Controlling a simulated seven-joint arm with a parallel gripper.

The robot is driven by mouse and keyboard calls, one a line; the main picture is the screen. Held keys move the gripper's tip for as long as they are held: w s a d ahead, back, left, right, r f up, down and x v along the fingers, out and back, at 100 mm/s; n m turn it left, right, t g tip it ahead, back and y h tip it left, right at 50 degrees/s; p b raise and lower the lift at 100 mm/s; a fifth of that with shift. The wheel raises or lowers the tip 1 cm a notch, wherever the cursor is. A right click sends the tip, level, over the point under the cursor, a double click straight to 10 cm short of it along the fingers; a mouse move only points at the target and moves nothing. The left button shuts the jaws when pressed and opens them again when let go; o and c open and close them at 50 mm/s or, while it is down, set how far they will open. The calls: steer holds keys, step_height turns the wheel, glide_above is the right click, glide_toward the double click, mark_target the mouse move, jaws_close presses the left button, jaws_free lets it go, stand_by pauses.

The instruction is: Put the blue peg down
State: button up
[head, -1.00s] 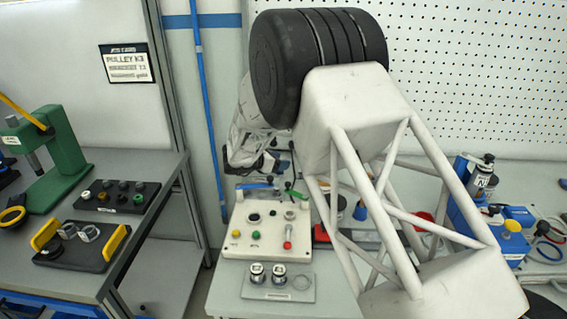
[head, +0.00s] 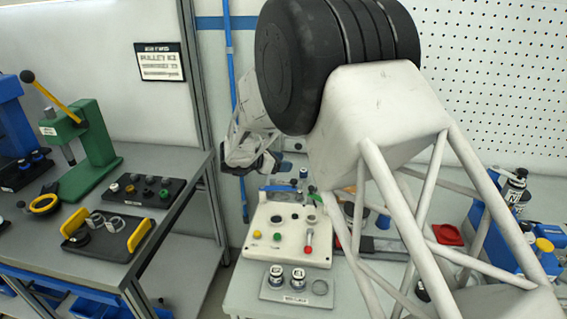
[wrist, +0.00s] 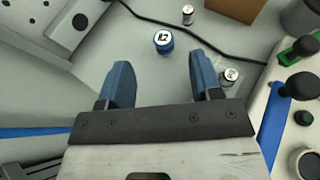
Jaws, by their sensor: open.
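The blue peg (wrist: 163,43) has a pale labelled top and stands upright on the grey bench in the wrist view. It is beyond my fingertips, apart from both fingers. My gripper (wrist: 160,70) has two blue fingers spread wide with nothing between them. In the head view my gripper (head: 258,165) is dark and partly hidden behind my arm, above and behind the white control panel (head: 262,222). A small blue-topped object (head: 303,173) behind that panel may be the same peg; it is too small to be sure.
In the wrist view a small metal peg (wrist: 188,15) stands beyond the blue peg and another (wrist: 230,77) beside the right finger. A black cable (wrist: 215,53) crosses the bench. A brown box (wrist: 237,8) is at the top.

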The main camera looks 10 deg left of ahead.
stand_by(0.7)
steer(key=w+d+r+n+t+y, duration=0.1)
steer(key=d+r+n+t+y, duration=0.6)
steer(key=r+n, duration=0.55)
steer(key=s+d+r+n+g+y, duration=0.2)
steer(key=s+d+r+n+y, duration=0.4)
steer(key=s+r+n, duration=0.5)
steer(key=s+d+f+n+g, duration=0.2)
steer(key=s+d+n, duration=0.5)
steer(key=s, duration=0.6)
steer(key=s+d+f+n+g+h, duration=0.1)
steer(key=s+d+n+g, duration=0.4)
steer(key=s, duration=0.9)
steer(key=s+d+f+n+g+h, duration=0.1)
steer(key=s+d+f+n+g, duration=0.2)
steer(key=s+d+n, duration=0.5)
steer(key=s+f+n, duration=0.1)
steer(key=s+n, duration=0.1)
steer(key=s, duration=0.3)
steer(key=shift+s+d+n+g, duration=0.3)
steer(key=shift+d+n, duration=0.05)
steer(key=shift+f, duration=0.1)
